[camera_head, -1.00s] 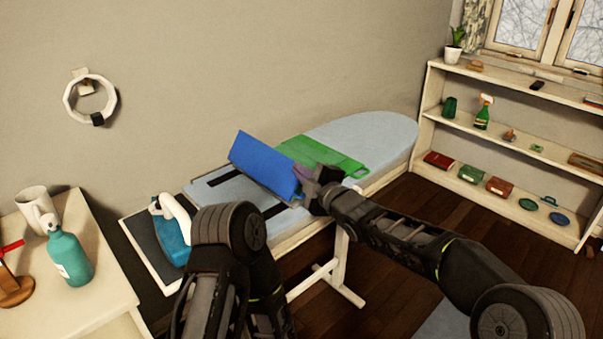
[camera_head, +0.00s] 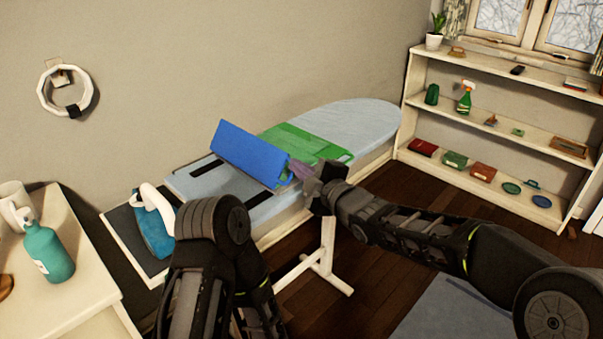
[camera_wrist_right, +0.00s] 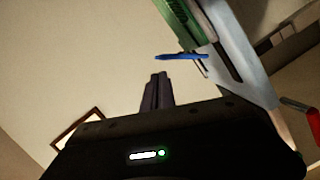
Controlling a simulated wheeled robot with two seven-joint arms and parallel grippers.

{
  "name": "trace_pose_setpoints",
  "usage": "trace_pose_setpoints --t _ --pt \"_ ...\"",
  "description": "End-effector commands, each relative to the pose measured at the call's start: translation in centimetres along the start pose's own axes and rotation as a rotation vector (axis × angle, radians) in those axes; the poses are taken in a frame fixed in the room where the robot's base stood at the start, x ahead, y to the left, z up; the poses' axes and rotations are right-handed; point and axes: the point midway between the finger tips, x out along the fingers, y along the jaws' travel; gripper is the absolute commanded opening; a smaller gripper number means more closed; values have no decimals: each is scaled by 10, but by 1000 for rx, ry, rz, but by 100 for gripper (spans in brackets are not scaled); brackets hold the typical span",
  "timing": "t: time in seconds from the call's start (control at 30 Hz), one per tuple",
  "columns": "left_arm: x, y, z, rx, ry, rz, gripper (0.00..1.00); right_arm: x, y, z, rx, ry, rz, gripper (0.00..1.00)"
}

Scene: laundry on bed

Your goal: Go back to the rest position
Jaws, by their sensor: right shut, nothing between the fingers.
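My right gripper (camera_head: 300,170) is shut and empty, at the near edge of the ironing board (camera_head: 362,116), close to the right end of a blue folded piece (camera_head: 248,153). In the right wrist view its fingers (camera_wrist_right: 157,90) are together, and the blue piece (camera_wrist_right: 182,56) shows as a thin strip apart from them. A green cloth (camera_head: 305,143) lies on the board behind the blue piece. My left arm reaches in at the lower middle of the head view, bent, and its gripper is not visible.
An iron (camera_head: 155,222) stands at the board's left end. A side table (camera_head: 85,290) with a teal bottle (camera_head: 48,252) is at lower left. A white shelf (camera_head: 480,125) with small items stands at right. Wooden floor lies between board and shelf.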

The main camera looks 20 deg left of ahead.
Motion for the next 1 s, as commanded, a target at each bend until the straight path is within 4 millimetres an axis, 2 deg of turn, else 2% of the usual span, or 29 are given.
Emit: trace_pose_setpoints --t 0.2,0.67,0.8,0.87,0.97,1.0 --pt "3 -1 0 0 0 0 31 -14 0 -1 1 1 0 0" --pt "2 -1 0 0 0 0 31 -13 0 -1 7 1 0 0" --pt "2 -1 0 0 0 0 31 -13 -1 1 102 -5 -2 0" --pt "3 -1 0 -1 0 0 31 -15 -14 4 220 -23 -21 0" --pt "2 -1 0 -1 0 0 31 -27 -66 16 468 -89 -94 0" --pt "0 0 0 -1 0 0 31 -35 -88 25 567 -129 -122 0"
